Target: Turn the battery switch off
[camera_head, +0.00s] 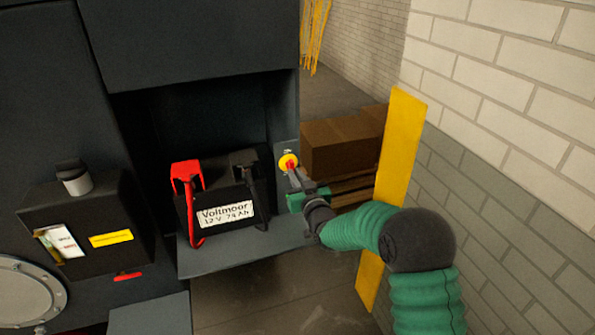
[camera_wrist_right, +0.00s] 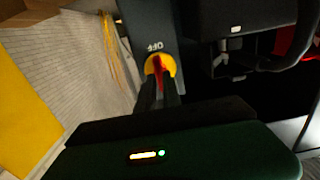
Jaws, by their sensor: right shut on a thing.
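The battery switch has a yellow round plate (camera_head: 284,160) with a red handle (camera_wrist_right: 157,72), on a dark panel right of the battery. The word OFF shows on the panel beside the plate in the right wrist view, upside down there. My right gripper (camera_head: 293,168) reaches in from the right and is shut on the red handle; it also shows in the right wrist view (camera_wrist_right: 158,90). The fingers hide part of the handle. My left gripper is not in view.
A black battery (camera_head: 225,214) with a red terminal cover (camera_head: 186,173) sits on a shelf (camera_head: 215,258) just left of the switch. A yellow post (camera_head: 398,150) and brick wall stand close to my right arm. Brown boxes (camera_head: 343,147) are behind.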

